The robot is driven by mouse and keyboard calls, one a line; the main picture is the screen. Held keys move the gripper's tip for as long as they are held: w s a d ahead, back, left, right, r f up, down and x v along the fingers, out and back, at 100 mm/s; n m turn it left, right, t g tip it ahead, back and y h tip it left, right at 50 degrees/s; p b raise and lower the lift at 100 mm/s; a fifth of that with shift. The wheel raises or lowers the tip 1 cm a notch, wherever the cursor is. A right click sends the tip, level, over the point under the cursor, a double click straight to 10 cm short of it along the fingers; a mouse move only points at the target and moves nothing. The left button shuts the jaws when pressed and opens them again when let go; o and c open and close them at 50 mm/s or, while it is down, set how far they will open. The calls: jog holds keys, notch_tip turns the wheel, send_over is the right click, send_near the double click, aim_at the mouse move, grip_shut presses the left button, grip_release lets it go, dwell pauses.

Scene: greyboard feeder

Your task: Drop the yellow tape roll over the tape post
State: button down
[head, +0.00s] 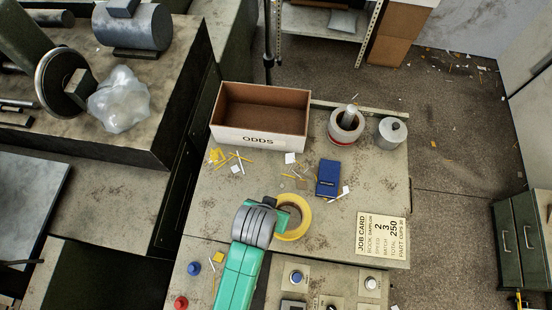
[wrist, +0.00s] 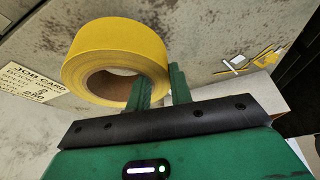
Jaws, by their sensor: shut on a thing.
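The yellow tape roll (head: 293,217) is in my gripper (head: 284,216), above the front middle of the worktable in the head view. In the wrist view, the roll (wrist: 115,60) shows its outer side and its brown core. My gripper (wrist: 160,85) is shut on the roll's wall, one finger at the hole and the other outside. I cannot tell how high the roll is above the table. The tape post (head: 350,113) stands upright at the back right, its pale tip above a white and red ring (head: 345,134) around it.
A brown open box marked ODDS (head: 262,140) stands at the back left. A grey knobbed cylinder (head: 392,133) is right of the post. A blue box (head: 328,178) lies between roll and post. The job card (head: 381,235) is at right. Loose scraps lie around.

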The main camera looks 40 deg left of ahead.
jog(key=s+d, duration=0.3)
jog(key=s, duration=0.5)
jog(key=shift+r, duration=0.4)
